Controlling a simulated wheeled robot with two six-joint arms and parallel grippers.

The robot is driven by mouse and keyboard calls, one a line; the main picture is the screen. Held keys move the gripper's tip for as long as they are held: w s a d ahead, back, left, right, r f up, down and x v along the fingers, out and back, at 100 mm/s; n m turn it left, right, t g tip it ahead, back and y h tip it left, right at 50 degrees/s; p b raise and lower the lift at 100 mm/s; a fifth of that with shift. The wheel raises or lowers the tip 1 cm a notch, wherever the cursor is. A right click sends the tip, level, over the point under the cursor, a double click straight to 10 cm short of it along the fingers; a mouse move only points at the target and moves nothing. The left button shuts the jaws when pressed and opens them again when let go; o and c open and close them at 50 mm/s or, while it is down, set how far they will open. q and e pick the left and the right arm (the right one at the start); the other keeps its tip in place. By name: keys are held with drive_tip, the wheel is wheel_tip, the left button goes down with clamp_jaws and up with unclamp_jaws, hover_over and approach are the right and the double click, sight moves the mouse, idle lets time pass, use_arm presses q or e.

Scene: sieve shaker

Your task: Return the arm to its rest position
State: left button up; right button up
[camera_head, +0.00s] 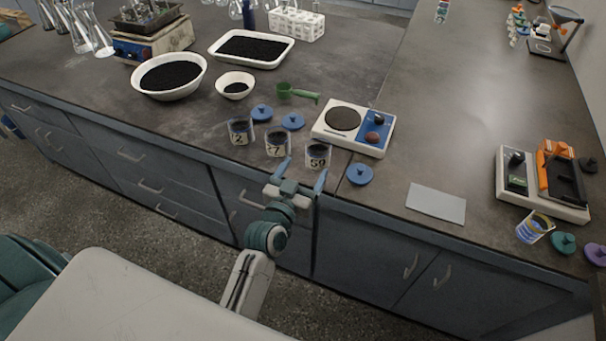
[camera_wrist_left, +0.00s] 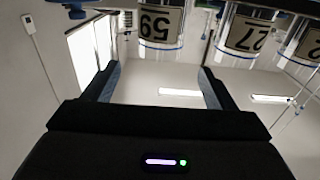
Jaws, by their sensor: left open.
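My left gripper (camera_head: 298,178) is open and empty at the bench's front edge, just in front of the jars. In the left wrist view its two fingers (camera_wrist_left: 155,82) stand wide apart with nothing between them. Three clear jars with dark contents stand in a row: jar 2 (camera_head: 240,131), jar 27 (camera_head: 277,143) and jar 59 (camera_head: 317,155). The wrist view shows them upside down, with jar 59 (camera_wrist_left: 160,25) and jar 27 (camera_wrist_left: 243,34) beyond the fingertips. My right gripper is not in view.
A round-plate device (camera_head: 345,120), blue lids (camera_head: 359,174) and a green scoop (camera_head: 298,93) lie near the jars. White bowls (camera_head: 169,91) and a tray (camera_head: 251,48) of black grains stand behind. An orange-and-black device (camera_head: 560,172) stands right. Floor space lies before the cabinets.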

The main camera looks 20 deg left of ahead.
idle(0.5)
use_arm(q)
drive_tip(key=s+a+f+g, duration=0.3)
drive_tip(key=s+g, duration=0.2)
drive_tip(key=s, duration=0.4)
drive_tip(key=s+a+f+g+y, duration=0.1)
drive_tip(key=s+a+f+g, duration=0.15)
drive_tip(key=s+g, duration=0.45)
drive_tip(key=s+a+f+g, duration=0.2)
drive_tip(key=s+f, duration=0.1)
drive_tip(key=s, duration=0.9)
wheel_tip(320, 180, down, 30)
drive_tip(key=a+g, duration=0.2)
drive_tip(key=a, duration=0.1)
drive_tip(key=s+a+f+g, duration=0.1)
drive_tip(key=s+f, duration=1.6)
drive_tip(key=f, duration=0.2)
drive_tip(key=shift+s+f, duration=0.15)
